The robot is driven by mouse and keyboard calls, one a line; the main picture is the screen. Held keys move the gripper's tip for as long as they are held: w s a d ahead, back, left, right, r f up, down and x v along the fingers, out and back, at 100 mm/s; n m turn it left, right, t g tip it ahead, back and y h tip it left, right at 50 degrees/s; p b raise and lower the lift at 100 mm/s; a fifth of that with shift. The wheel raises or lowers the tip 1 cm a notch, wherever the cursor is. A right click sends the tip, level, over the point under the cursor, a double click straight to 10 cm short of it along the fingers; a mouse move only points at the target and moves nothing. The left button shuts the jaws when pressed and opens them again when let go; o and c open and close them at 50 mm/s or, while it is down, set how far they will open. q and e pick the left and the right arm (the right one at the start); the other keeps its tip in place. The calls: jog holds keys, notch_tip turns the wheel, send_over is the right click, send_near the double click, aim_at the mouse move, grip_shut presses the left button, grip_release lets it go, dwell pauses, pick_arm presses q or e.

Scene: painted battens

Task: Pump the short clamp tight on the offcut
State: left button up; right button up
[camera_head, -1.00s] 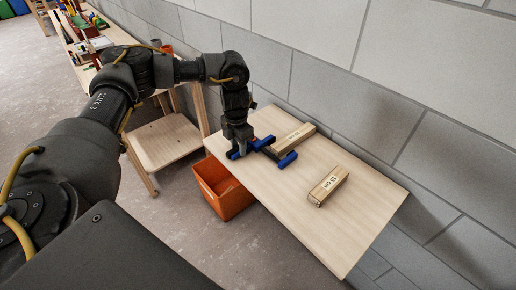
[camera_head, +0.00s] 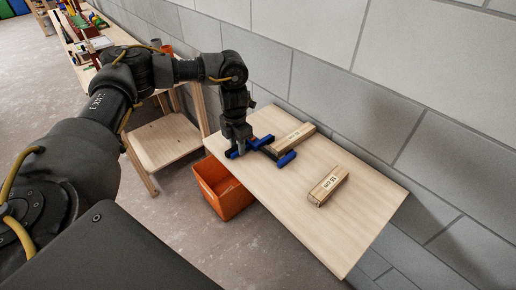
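The short clamp (camera_head: 285,159), blue and dark, lies on the pale wooden table near its left end. Beside it, a long wooden batten piece (camera_head: 294,138) lies on the table, its near end close to the clamp; I cannot tell whether the jaws grip it. A shorter wooden block with dark lettering (camera_head: 328,186) lies apart to the right. My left gripper (camera_head: 238,150) points down at the clamp's left end, at its blue handle part. The fingers are small and dark, and I cannot tell whether they are closed on it. My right gripper is not in view.
The table (camera_head: 345,235) has free room at its front and right. A grey block wall (camera_head: 330,60) runs close behind it. An orange bin (camera_head: 228,198) stands below its left edge. A low wooden shelf (camera_head: 165,142) and a cluttered bench stand farther left.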

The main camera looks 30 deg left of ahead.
pick_arm(q)
jog(key=o, duration=0.7)
jog(key=shift+s+d, duration=0.1)
jog(key=shift+c, duration=0.2)
jog(key=shift+d+p, duration=0.2)
jog(key=shift+p, duration=0.1)
jog(key=shift+d, duration=0.1)
jog(key=shift+a, duration=0.25)
jog(key=c, duration=1.3)
jog(key=shift+a, duration=0.15)
grip_shut()
